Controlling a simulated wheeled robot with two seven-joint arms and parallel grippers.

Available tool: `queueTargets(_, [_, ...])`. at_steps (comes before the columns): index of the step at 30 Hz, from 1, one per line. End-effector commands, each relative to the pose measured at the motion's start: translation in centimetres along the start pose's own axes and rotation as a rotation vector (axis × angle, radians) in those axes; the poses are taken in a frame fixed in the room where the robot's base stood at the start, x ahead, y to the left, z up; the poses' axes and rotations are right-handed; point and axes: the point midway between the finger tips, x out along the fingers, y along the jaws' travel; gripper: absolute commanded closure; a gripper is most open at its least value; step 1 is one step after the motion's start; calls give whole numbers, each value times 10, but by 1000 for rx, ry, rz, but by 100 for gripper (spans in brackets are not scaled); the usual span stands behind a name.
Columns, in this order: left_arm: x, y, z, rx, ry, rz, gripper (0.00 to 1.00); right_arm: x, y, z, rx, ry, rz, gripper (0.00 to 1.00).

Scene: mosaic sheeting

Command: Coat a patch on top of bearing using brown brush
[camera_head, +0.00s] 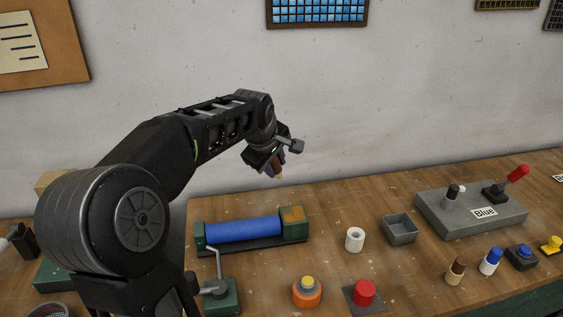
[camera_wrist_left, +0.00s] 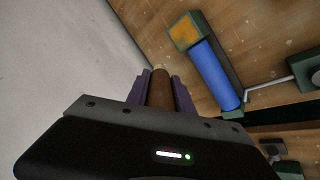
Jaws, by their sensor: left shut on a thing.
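My left gripper (camera_head: 275,163) is shut on the brown brush (camera_head: 279,175), holding it in the air above and behind the roller stand, near the wall. In the left wrist view the brush (camera_wrist_left: 160,90) sits between the purple fingers (camera_wrist_left: 161,92), its pale tip pointing away from the palm. A green block with an orange-brown patch on top, which looks like the bearing (camera_head: 293,227), stands at the right end of a blue roller (camera_head: 243,229). The bearing also shows in the left wrist view (camera_wrist_left: 184,33), apart from the brush. My right gripper is out of view.
A crank (camera_head: 219,270) stands before the roller. A white ring (camera_head: 355,239), grey tray (camera_head: 400,229), orange-and-yellow button (camera_head: 306,291) and red button (camera_head: 364,292) lie to the right. A grey lever box (camera_head: 470,212) stands farther right, with small brown-topped (camera_head: 456,270) and blue-topped (camera_head: 490,261) items in front.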

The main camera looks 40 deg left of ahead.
Motion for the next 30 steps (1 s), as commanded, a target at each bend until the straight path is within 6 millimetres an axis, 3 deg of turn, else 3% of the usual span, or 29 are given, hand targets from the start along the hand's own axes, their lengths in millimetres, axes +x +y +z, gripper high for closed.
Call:
queueTargets(6, [1,1,3,-141,-7,29,100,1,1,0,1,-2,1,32])
queueTargets(17, [2,1,4,-144,-10,32,100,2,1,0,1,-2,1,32])
queueTargets(30, [35,-19,13,-143,-11,31,100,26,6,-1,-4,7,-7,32])
